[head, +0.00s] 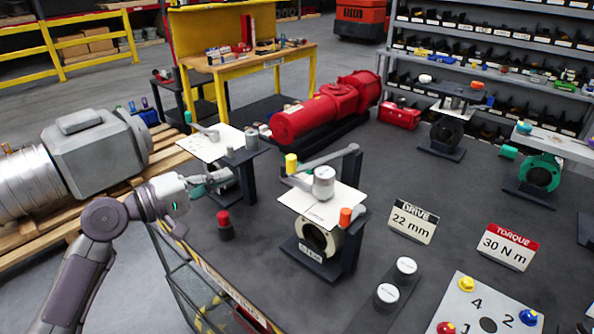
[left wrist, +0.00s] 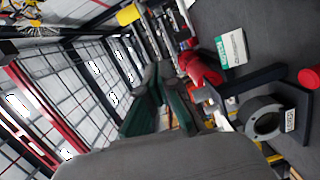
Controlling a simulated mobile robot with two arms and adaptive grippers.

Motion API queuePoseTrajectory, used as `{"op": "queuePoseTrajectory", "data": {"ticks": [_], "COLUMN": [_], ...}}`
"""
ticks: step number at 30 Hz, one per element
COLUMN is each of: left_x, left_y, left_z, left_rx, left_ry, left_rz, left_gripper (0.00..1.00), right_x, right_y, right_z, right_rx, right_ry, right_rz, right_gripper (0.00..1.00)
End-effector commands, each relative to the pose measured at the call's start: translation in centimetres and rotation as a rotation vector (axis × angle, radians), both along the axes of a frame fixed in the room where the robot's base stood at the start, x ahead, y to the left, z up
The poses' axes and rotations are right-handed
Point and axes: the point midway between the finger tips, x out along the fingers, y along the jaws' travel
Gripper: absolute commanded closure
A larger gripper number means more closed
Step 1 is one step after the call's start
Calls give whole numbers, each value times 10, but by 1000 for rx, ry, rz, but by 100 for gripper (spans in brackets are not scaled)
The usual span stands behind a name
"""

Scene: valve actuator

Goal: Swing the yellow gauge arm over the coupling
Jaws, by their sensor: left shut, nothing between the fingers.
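On the middle valve stand in the head view, a yellow cylinder (head: 291,163) sits at the left end of a grey gauge arm (head: 330,157), which runs to a dark upright post (head: 353,180). The grey coupling (head: 323,182) stands on the white plate (head: 300,205), in front of the arm and right of the yellow cylinder. My left gripper (head: 218,178) is shut and empty, left of this stand and in front of the rear-left stand. Its fingers (left wrist: 145,108) show in the left wrist view. My right gripper is not in view.
A red-capped black peg (head: 225,225) stands below my left gripper. An orange-capped piece (head: 345,216) is at the plate's right. The rear-left stand (head: 206,147) has a similar plate. "22 mm" and "30 N m" signs stand at right, with bare table between.

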Motion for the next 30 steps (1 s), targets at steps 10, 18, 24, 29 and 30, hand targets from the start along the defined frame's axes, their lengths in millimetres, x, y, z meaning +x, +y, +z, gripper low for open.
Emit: {"op": "queuePoseTrajectory", "data": {"ticks": [10,18,24,29,30], "left_x": [4,33,41,27,24], "left_y": [6,-42,-74,-88,-90], "left_z": [22,21,24,22,22], "left_rx": [-120,-118,-113,-115,-113], "left_ry": [88,87,89,89,88], "left_rz": [-40,-40,-39,-37,-37], "left_gripper": [100,100,100,100,100], "right_x": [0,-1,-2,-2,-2], "right_y": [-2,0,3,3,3], "right_z": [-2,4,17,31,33], "right_rx": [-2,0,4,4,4], "right_ry": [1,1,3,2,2], "right_rz": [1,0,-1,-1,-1], "right_gripper": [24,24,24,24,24]}}
